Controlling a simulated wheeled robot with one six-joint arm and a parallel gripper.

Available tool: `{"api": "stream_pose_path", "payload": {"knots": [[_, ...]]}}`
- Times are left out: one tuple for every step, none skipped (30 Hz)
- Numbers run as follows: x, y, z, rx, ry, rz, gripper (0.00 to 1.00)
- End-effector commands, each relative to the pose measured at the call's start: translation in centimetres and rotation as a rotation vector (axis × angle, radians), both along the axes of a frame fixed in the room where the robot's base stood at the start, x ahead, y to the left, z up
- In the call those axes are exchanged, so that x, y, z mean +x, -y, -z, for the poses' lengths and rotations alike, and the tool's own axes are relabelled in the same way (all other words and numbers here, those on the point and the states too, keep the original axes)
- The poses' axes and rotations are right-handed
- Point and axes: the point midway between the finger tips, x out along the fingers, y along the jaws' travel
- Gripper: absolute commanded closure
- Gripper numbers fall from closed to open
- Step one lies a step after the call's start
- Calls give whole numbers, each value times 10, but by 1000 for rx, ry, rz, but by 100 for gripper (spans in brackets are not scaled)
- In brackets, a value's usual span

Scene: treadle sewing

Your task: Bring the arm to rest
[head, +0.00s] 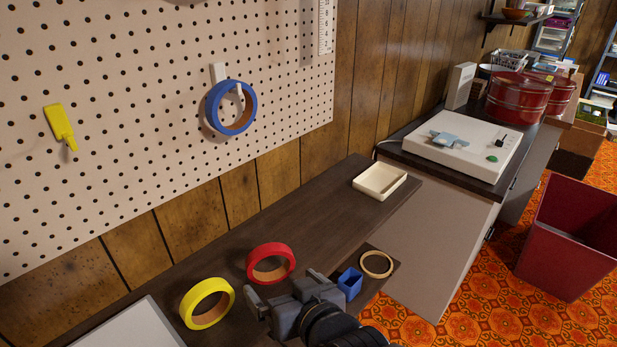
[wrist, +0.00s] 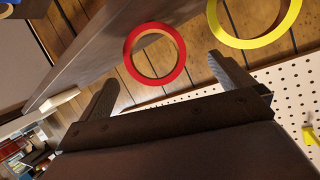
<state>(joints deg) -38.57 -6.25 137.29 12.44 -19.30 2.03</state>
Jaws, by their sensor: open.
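My gripper (head: 284,290) is over the front of the dark worktop in the head view, its fingers spread and nothing between them. In the wrist view the two fingers of my gripper (wrist: 165,85) stand apart, with a red tape roll (wrist: 130,62) seen beyond the gap. In the head view the red roll (head: 255,258) lies on the worktop just behind my gripper. A yellow roll (head: 188,303) lies to its left. A blue roll (head: 212,110) hangs on a white peg on the pegboard.
A blue cup (head: 350,284) and a tan ring (head: 365,263) are right of my gripper. A cream tray (head: 376,192) sits at the worktop's far end. The pegboard (head: 130,90) rises behind, with a yellow hook (head: 60,125). A dark red bin (head: 570,230) stands on the floor.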

Motion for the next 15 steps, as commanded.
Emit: {"api": "stream_pose_path", "payload": {"knots": [[4,-3,4,-1,-1,1,0],[7,-4,5,-1,-1,1,0],[10,-6,7,-1,-1,1,0],[12,-8,8,-1,-1,1,0],[14,-9,8,-1,-1,1,0],[16,-11,9,0,0,1,0],[17,-11,10,0,-1,1,0],[19,-12,11,0,-1,1,0],[20,-13,11,0,-1,1,0],[21,-14,11,0,0,1,0],[22,-15,11,0,0,1,0],[23,-15,11,1,0,1,0],[23,-16,11,0,1,1,0],[24,-16,11,0,1,1,0],[24,-16,11,0,1,0,0]]}}
